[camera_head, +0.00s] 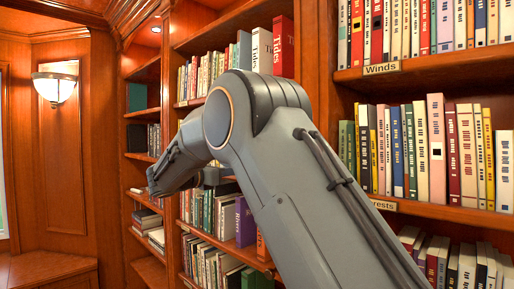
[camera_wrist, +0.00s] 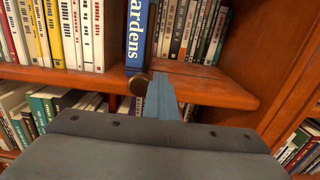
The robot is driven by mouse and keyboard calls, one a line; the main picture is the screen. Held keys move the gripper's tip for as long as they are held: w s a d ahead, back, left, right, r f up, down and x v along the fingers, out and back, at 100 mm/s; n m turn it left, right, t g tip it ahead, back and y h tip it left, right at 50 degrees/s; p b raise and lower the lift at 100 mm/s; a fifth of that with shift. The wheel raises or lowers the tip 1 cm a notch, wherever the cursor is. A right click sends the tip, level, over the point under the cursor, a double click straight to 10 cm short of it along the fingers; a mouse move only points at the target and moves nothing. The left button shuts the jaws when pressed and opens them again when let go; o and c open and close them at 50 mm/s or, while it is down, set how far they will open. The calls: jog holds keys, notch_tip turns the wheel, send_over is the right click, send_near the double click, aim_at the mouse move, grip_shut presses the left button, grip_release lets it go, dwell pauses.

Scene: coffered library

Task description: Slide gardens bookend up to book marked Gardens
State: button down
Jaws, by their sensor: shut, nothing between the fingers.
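The blue book marked "Gardens" (camera_wrist: 137,36) stands upright at the right end of a row in the wrist view; the top of its lettering is cut off. My gripper (camera_wrist: 163,80) is shut and empty, its fingers reaching over the shelf's front edge just right of the book's lower end. A small round brownish piece (camera_wrist: 138,84) shows at the shelf edge below the book, left of my fingers; I cannot tell whether it belongs to the bookend. In the head view my arm hides the fingertips.
Pale and yellow books (camera_wrist: 72,35) stand left of the blue book. More books (camera_wrist: 190,30) stand farther back to its right, with bare shelf (camera_wrist: 215,82) in front. A wooden upright (camera_wrist: 285,75) bounds the right. Books fill a lower shelf (camera_wrist: 38,105).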

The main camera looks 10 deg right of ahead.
jog(key=shift+w+a, duration=0.55)
jog(key=shift+w, duration=0.25)
jog(key=shift+w+a, duration=0.55)
jog(key=shift+w, duration=0.2)
jog(key=shift+s+d+p, duration=0.3)
jog(key=shift+s+d, duration=0.3)
jog(key=shift+s, duration=0.25)
jog(key=shift+s+d+p, duration=0.25)
jog(key=shift+s+d, duration=0.3)
jog(key=shift+s, duration=0.25)
jog(key=shift+a, duration=0.1)
jog(key=b+v, duration=0.3)
jog(key=v, duration=0.4)
jog(key=shift+s+a, duration=0.25)
